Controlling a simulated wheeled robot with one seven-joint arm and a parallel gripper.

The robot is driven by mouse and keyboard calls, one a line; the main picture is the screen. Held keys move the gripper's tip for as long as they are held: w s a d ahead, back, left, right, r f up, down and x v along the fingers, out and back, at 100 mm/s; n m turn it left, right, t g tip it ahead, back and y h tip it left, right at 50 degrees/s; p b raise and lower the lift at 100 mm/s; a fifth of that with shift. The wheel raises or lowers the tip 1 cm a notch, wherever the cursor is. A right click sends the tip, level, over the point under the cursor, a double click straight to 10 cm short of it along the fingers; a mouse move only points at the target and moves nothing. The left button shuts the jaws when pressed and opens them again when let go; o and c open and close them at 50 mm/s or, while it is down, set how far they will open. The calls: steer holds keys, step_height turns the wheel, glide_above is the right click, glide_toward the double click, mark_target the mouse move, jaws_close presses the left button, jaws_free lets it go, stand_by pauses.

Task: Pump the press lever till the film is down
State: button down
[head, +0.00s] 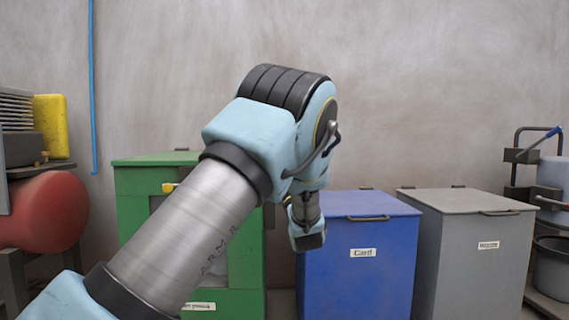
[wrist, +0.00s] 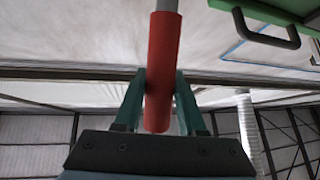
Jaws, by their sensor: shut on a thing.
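In the wrist view, the press lever (wrist: 163,60) is a grey rod with a red sleeve. My gripper (wrist: 160,75) is shut on the red sleeve, with one teal finger on each side. In the head view, a green cabinet (head: 130,225) stands behind my arm, with a yellow-ended part (head: 168,187) on its front. Pale material (head: 215,268) shows in its front opening, partly hidden by my arm; I cannot tell how far down the film is. The gripper fingers and the lever are hidden in the head view.
A blue bin (head: 358,275) marked Card and a grey bin (head: 480,265) stand right of the green cabinet. A red cylinder (head: 45,212) and a yellow part (head: 50,122) are at the left. A rack with a dark bucket (head: 552,268) is at the far right.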

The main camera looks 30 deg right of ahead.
steer(key=c, duration=0.5)
jaws_free()
steer(key=shift+s+f, duration=0.1)
steer(key=p+v, duration=0.1)
steer(key=v, duration=0.9)
steer(key=shift+s, duration=0.2)
steer(key=shift+a+f, duration=0.1)
steer(key=shift+f, duration=0.05)
